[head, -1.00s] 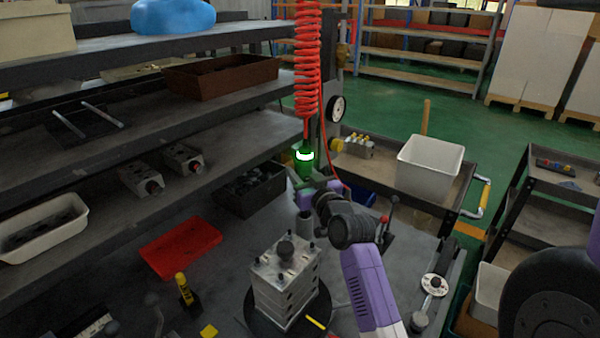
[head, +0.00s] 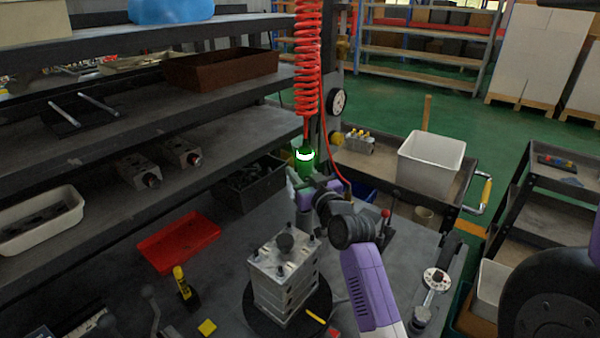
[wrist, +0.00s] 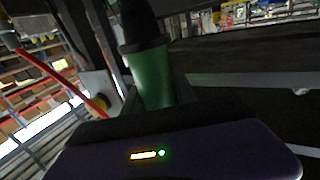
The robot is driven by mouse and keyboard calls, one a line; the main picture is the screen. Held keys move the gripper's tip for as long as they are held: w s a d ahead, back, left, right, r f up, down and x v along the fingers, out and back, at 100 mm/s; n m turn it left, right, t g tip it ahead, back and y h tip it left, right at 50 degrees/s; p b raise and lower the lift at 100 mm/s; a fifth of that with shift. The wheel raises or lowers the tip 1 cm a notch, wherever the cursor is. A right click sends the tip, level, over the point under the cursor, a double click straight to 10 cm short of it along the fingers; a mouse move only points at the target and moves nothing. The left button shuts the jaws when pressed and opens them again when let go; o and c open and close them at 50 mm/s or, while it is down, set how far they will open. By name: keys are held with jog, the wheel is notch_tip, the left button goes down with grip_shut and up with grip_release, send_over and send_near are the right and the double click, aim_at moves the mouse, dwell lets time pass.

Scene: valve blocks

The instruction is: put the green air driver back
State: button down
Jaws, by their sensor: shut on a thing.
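The green air driver (head: 304,160) hangs upright under the red coiled hose, above the back of the workbench. My gripper (head: 304,181) is at its lower part and shut on it. In the wrist view the green driver (wrist: 152,76) stands just beyond the purple gripper body, with a black part on top. The fingertips are hidden in the wrist view.
The red coiled hose (head: 307,60) runs up from the driver beside a dark post. A stacked metal valve block (head: 284,272) stands on a round black plate in front. A dark bin (head: 250,185) and red tray (head: 177,242) lie left. Shelves (head: 150,125) fill the left side.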

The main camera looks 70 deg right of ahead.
jog(key=shift+f+b, duration=1.15)
jog(key=shift+b, duration=0.05)
